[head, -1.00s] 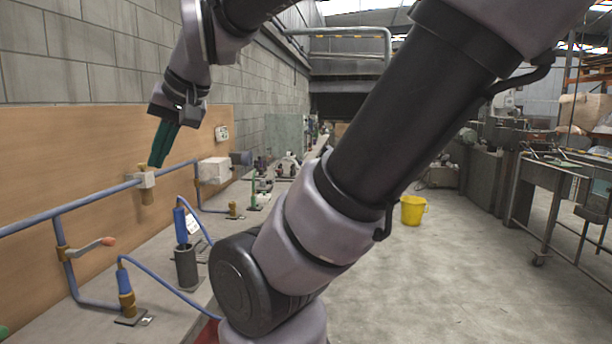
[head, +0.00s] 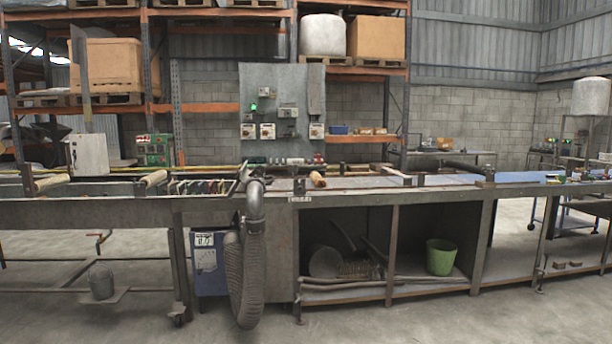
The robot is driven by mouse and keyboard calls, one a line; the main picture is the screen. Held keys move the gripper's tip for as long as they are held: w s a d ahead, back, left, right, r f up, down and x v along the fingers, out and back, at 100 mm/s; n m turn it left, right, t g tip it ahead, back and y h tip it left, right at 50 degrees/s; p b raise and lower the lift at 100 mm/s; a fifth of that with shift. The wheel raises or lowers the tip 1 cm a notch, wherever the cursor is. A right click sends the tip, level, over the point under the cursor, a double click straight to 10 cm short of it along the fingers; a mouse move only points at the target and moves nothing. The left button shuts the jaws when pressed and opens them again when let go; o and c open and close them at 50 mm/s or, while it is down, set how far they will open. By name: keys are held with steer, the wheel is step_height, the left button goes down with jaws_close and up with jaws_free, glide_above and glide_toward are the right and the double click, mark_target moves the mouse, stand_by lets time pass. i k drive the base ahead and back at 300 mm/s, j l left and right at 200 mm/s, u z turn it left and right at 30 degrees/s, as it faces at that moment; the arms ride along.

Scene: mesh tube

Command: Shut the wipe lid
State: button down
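My gripper and arm are not in view. I cannot pick out the wipe lid for sure; small parts on the bench line are too small to tell. The long grey steel workbench (head: 370,198) runs across the picture. On it, near the middle, small dark and red parts (head: 300,161) stand at the back edge, and a short wooden-looking handle (head: 318,179) lies further forward.
A thick ribbed hose (head: 246,285) hangs down the bench front beside a blue cabinet (head: 208,262). A green bucket (head: 441,257) sits on the lower shelf. A grey control panel (head: 282,102) stands behind. Open concrete floor (head: 420,318) lies in front.

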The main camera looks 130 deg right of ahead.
mark_target(244, 177)
steer(key=l+z, duration=0.1)
steer(key=z, duration=0.35)
steer(key=l+z, duration=0.1)
steer(key=z, duration=0.4)
steer(key=l+z, duration=0.1)
steer(key=z, duration=0.35)
steer(key=l+z, duration=0.15)
steer(key=z, duration=0.75)
steer(key=i+l+z, duration=0.2)
steer(key=l+z, duration=0.15)
steer(key=z, duration=0.15)
steer(key=i+l+z, duration=0.25)
steer(key=z, duration=0.25)
steer(key=i+l+z, duration=0.1)
steer(key=i+z, duration=0.25)
steer(key=z, duration=0.15)
steer(key=i+z, duration=0.1)
steer(key=i, duration=0.45)
steer(key=i+j+z, duration=0.15)
steer(key=i, duration=0.35)
steer(key=j+z, duration=0.4)
steer(key=j, duration=1.1)
steer(key=i+j, duration=0.1)
steer(key=i, duration=0.3)
steer(key=i+j+z, duration=0.1)
steer(key=i, duration=0.35)
steer(key=i+j, duration=0.15)
steer(key=i, duration=0.25)
steer(key=l+z, duration=0.05)
